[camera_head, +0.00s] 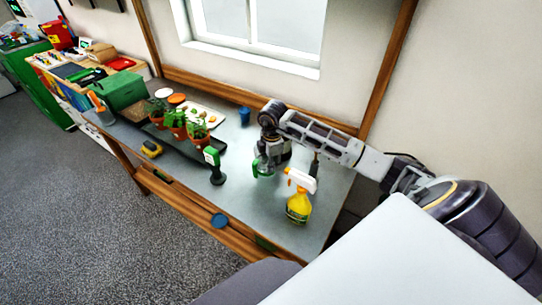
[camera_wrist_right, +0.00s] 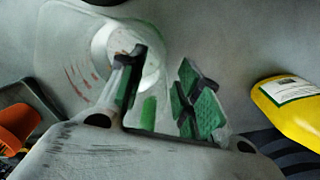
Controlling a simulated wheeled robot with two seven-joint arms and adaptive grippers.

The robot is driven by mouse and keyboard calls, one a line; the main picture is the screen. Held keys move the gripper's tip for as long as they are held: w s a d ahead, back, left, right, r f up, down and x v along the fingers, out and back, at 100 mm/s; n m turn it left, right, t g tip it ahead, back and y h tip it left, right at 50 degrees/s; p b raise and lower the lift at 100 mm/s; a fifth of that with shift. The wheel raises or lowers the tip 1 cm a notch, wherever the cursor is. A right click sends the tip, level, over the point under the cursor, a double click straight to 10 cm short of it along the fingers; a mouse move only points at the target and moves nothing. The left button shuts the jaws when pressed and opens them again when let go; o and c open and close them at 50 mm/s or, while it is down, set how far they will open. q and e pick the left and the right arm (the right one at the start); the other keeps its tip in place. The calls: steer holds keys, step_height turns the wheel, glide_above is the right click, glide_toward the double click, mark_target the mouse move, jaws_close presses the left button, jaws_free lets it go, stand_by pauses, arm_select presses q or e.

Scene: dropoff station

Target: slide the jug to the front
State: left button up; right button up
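A clear jug (camera_wrist_right: 75,60) with red scale marks and a pale round base shows in the right wrist view, on the grey bench top. In the head view it is largely hidden by my right gripper and hard to make out. My right gripper (camera_head: 264,167) points down over the bench. In the right wrist view its green-padded fingers (camera_wrist_right: 165,100) are apart, one finger overlapping the jug's near side. I cannot tell whether the fingers touch the jug. My left gripper is not in view.
A yellow spray bottle (camera_head: 298,207) stands close on the right, also in the wrist view (camera_wrist_right: 290,108). A black-based green-and-white device (camera_head: 215,168), potted plants (camera_head: 177,120) and a blue cup (camera_head: 245,115) stand nearby.

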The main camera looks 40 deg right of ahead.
steer(key=shift+f, duration=1.25)
steer(key=shift+w, duration=0.1)
jaws_close()
